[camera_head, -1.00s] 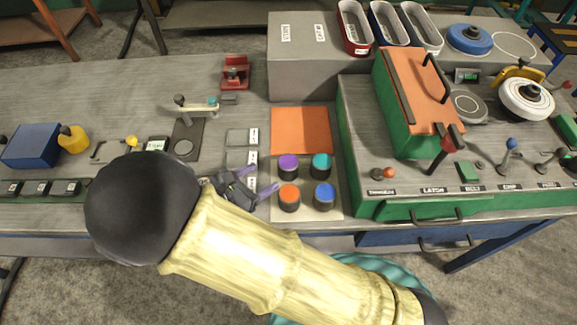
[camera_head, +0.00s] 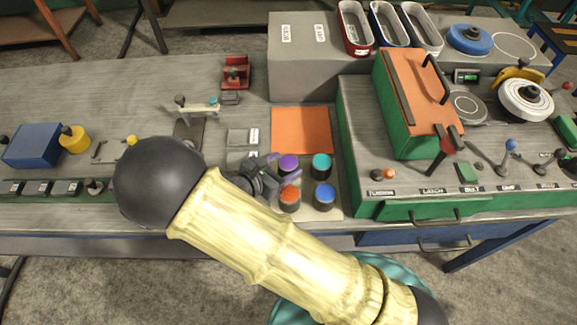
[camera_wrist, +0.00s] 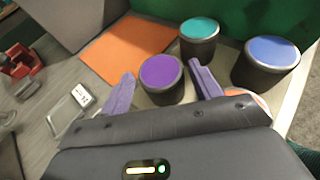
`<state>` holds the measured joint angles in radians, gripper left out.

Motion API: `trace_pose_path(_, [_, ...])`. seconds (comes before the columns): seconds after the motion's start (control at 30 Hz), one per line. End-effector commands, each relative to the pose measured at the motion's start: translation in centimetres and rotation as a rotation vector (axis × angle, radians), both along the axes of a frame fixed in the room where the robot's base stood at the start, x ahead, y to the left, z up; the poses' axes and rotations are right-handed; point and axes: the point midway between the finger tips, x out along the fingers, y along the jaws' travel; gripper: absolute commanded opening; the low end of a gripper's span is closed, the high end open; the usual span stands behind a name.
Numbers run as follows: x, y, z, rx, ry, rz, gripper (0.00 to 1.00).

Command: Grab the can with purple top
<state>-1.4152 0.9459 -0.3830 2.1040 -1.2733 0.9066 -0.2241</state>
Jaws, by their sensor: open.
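The can with the purple top (camera_head: 288,163) stands upright on a pale mat (camera_head: 308,216), at the back left of a group of cans. In the wrist view the purple-topped can (camera_wrist: 161,72) sits ahead of my gripper (camera_wrist: 165,88), between the lines of its two purple fingers. My gripper (camera_head: 284,172) is open and empty, just left of and close to the can in the head view. Whether a finger touches the can I cannot tell. The can's lower part is partly hidden in the head view.
Cans with teal (camera_head: 322,162), orange (camera_head: 289,194) and blue (camera_head: 324,193) tops stand close by. The orange one is mostly hidden by my gripper in the wrist view. A flat orange square (camera_head: 301,130) lies behind. A green box (camera_head: 352,180) rises at the right.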

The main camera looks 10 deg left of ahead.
Motion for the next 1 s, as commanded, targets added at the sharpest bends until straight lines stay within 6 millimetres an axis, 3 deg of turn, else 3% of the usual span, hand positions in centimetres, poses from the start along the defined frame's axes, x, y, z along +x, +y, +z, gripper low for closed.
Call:
trace_pose_path(0.13, [0.82, -0.53, -0.35, 0.000, 0.000, 0.000, 0.63])
trace_pose_path(0.63, [0.79, -0.49, -0.37, 0.000, 0.000, 0.000, 0.63])
trace_pose_path(0.83, [0.78, -0.48, -0.37, 0.000, 0.000, 0.001, 0.24])
trace_pose_path(1.0, [0.80, -0.49, -0.34, 0.001, -0.002, 0.001, 0.24])
